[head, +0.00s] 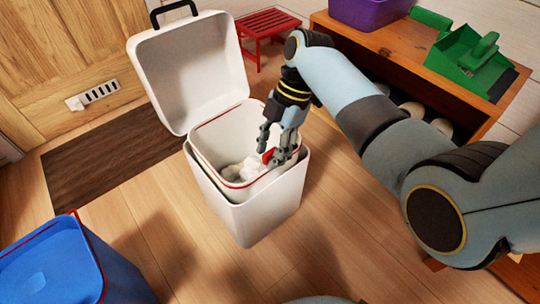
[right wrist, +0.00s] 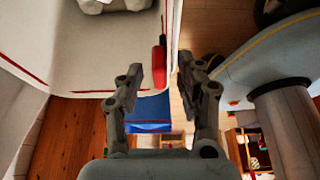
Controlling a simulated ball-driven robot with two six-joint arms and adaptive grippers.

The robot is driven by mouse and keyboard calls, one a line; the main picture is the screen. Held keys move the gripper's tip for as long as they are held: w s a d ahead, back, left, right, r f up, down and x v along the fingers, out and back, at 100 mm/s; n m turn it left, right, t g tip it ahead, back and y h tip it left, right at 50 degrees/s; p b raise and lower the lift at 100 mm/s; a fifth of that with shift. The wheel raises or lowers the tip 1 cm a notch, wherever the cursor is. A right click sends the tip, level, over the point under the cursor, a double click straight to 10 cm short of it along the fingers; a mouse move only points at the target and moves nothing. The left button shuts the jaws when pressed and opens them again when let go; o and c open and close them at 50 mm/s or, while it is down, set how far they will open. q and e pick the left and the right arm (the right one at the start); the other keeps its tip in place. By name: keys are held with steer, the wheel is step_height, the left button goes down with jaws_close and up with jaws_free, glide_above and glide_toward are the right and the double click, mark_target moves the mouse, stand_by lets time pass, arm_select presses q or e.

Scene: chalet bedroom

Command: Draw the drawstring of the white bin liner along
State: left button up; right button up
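The white bin (head: 245,215) stands on the wooden floor with its lid (head: 190,70) swung up at the back. The white bin liner (head: 215,140) lines its opening, with crumpled white stuff (head: 240,170) inside. The red drawstring (head: 238,185) runs round the liner's rim; a thicker red piece of it (right wrist: 159,60) shows at the right side in the right wrist view. My right gripper (head: 271,150) points down at the bin's right rim. Its fingers are apart, with the red piece showing between them; I cannot tell whether they touch it. My left gripper is not in view.
A blue container (head: 60,265) with a red edge stands at the lower left. A dark mat (head: 105,160) lies left of the bin. A red stool (head: 265,25) stands behind. A wooden shelf (head: 400,50) at the right holds a green dustpan (head: 470,55) and a purple box (head: 365,10).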

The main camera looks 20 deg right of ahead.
steer(key=shift+a+f, duration=0.1)
steer(key=shift+f, duration=0.15)
jaws_close()
stand_by(0.3)
